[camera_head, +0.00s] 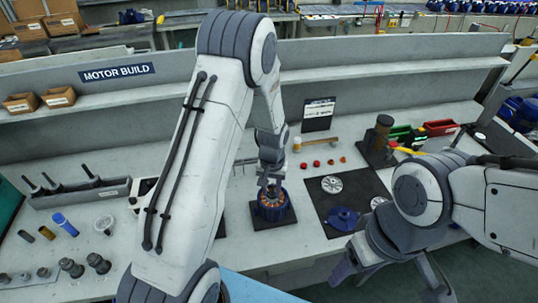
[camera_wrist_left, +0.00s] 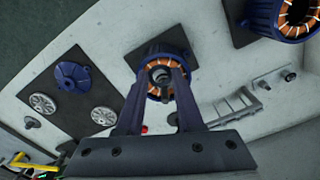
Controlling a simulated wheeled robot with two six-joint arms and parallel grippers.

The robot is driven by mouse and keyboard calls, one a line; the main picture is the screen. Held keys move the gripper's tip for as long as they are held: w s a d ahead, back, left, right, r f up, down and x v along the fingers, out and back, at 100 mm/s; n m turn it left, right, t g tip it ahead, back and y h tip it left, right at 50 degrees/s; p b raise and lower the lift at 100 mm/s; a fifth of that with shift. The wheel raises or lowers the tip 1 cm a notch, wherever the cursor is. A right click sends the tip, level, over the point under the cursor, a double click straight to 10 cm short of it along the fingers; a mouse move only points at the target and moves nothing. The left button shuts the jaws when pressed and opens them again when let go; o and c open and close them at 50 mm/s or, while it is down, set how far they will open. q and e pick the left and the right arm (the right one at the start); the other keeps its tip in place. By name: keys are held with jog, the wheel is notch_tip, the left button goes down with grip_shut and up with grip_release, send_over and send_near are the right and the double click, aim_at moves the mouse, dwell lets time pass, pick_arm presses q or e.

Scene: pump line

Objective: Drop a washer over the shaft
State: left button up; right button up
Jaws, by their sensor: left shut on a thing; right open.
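The blue motor housing (camera_head: 272,208) with a ring of orange windings stands on a dark square pad in the middle of the bench. The shaft (camera_wrist_left: 157,64) shows as a grey round end in its centre in the left wrist view. My left gripper (camera_head: 270,186) is directly above the housing, pointing down. In the left wrist view its fingertips (camera_wrist_left: 160,84) are closed on a small dark grey piece, apparently the washer, over the housing's centre. Whether the washer is around the shaft cannot be told. My right gripper (camera_head: 390,283) is open and empty at the bench's front edge.
A dark mat (camera_head: 345,195) to the right holds a blue end cover (camera_head: 343,218) and silver discs (camera_head: 331,184). Several red pieces lie behind it. A second wound housing (camera_wrist_left: 292,18) stands nearby. A grey bin (camera_head: 80,194) and loose parts are at left.

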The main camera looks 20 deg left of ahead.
aim_at(273, 184)
pick_arm(q)
jog(key=shift+n, duration=0.8)
jog(key=w+r+p, duration=0.2)
jog(key=r, duration=0.1)
jog(key=w+a+r+p, duration=0.1)
jog(key=w+r, duration=0.1)
jog(key=shift+r, duration=0.2)
jog(key=shift+w+f+b, duration=0.1)
jog(key=shift+f+b, duration=1.4)
jog(key=shift+f, duration=0.75)
pick_arm(e)
jog(key=shift+r, duration=0.95)
pick_arm(q)
jog(key=shift+f+b, duration=0.6)
jog(key=shift+f, duration=0.1)
pick_arm(e)
jog(key=shift+s+f, duration=0.1)
jog(key=shift+f, duration=0.45)
pick_arm(q)
jog(key=shift+f+b, duration=0.65)
jog(key=shift+f, duration=0.25)
pick_arm(e)
jog(key=shift+f, duration=0.7)
pick_arm(q)
jog(key=shift+f, duration=0.1)
jog(key=o, duration=1.3)
